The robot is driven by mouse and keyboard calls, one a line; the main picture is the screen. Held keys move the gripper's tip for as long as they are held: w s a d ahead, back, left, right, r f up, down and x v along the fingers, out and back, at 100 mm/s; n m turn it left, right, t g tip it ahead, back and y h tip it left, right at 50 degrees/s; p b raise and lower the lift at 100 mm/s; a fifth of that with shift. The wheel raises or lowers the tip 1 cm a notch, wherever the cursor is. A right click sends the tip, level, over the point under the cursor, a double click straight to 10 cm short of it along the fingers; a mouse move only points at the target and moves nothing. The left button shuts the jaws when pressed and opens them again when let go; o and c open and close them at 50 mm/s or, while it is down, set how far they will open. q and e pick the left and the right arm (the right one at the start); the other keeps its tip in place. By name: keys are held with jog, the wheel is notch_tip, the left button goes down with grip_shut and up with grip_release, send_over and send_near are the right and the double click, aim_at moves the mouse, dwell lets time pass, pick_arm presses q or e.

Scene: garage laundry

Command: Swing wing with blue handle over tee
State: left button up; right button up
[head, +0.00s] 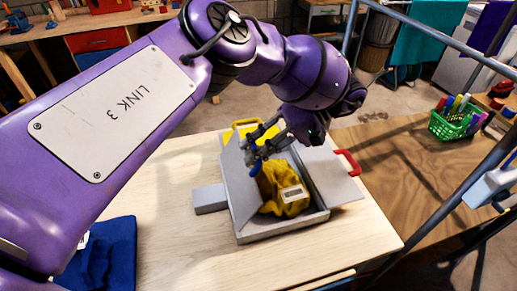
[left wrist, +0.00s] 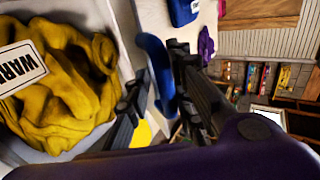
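The yellow tee (head: 285,188), bunched with a white label, lies in the grey folding board (head: 285,225); it also shows in the left wrist view (left wrist: 60,85). The left grey wing (head: 238,180) stands raised steeply beside the tee. Its blue handle (left wrist: 157,72) lies between the fingers of my left gripper (left wrist: 160,85), with a finger close against each side. In the head view this gripper (head: 262,150) is at the wing's upper edge and partly hides the handle (head: 254,166). The right wing with a red handle (head: 347,162) lies opened outward. My right gripper is not in view.
A yellow handle (head: 243,126) is at the board's far side. A grey block (head: 209,199) sits left of the board. Blue cloth (head: 105,258) lies at the table's near left. A green basket of pens (head: 455,124) stands on the wooden surface at right. A metal rack crosses the right side.

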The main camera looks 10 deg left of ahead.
pick_arm(q)
jog(key=shift+r, duration=0.15)
jog(key=v, duration=0.7)
jog(key=shift+d, duration=0.2)
dwell(0.4)
